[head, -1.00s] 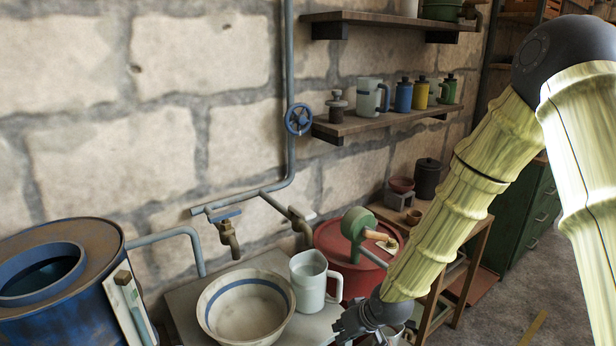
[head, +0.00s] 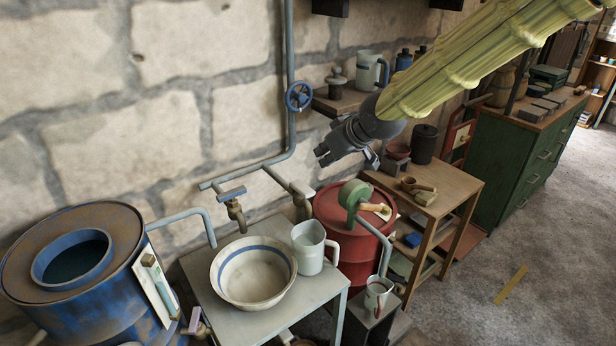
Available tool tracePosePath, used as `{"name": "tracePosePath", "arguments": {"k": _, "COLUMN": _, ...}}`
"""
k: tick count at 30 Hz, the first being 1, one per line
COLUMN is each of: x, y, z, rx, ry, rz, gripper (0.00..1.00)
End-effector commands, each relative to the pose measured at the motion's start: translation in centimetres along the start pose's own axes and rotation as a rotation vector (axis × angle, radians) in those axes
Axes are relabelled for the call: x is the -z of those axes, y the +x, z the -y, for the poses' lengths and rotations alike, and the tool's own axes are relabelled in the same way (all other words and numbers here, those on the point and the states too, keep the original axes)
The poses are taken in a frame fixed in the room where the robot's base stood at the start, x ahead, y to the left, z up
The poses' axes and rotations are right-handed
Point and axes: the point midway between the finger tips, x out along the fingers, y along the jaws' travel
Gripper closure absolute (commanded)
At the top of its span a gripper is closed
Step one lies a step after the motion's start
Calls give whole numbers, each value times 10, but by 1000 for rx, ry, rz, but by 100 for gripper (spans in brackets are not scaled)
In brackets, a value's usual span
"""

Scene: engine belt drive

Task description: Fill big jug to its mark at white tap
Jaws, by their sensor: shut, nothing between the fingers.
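A pale jug with a handle on its right (head: 310,247), which looks like the big jug, stands upright on the grey metal table, right of the basin. The tap with the white handle (head: 302,204) is on the wall pipe just behind and above it. I cannot make out a stream, the mark or the water level. My gripper (head: 326,156) is shut and empty, raised above and behind the jug, in front of the wall below the shelf. It touches neither jug nor tap. A smaller jug (head: 378,292) stands on a low block. Another jug (head: 367,70) is on the shelf.
A blue-handled tap (head: 234,208) hangs over a blue-banded basin (head: 253,273). A red drum (head: 340,215) with a green pump stands right of the jug. A blue barrel (head: 70,255) is at left, a wooden table (head: 455,185) at right.

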Motion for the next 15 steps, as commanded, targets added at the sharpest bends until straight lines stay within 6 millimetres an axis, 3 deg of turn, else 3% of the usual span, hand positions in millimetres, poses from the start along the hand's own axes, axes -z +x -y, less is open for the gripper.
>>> {"name": "tracePosePath", "arguments": {"k": 8, "x": 0, "y": 6, "z": 0, "rx": 0, "ry": 0, "rz": 1, "gripper": 100}}
{"name": "tracePosePath", "arguments": {"k": 15, "x": 0, "y": 32, "z": 0, "rx": 1, "ry": -1, "rz": 2, "gripper": 100}}
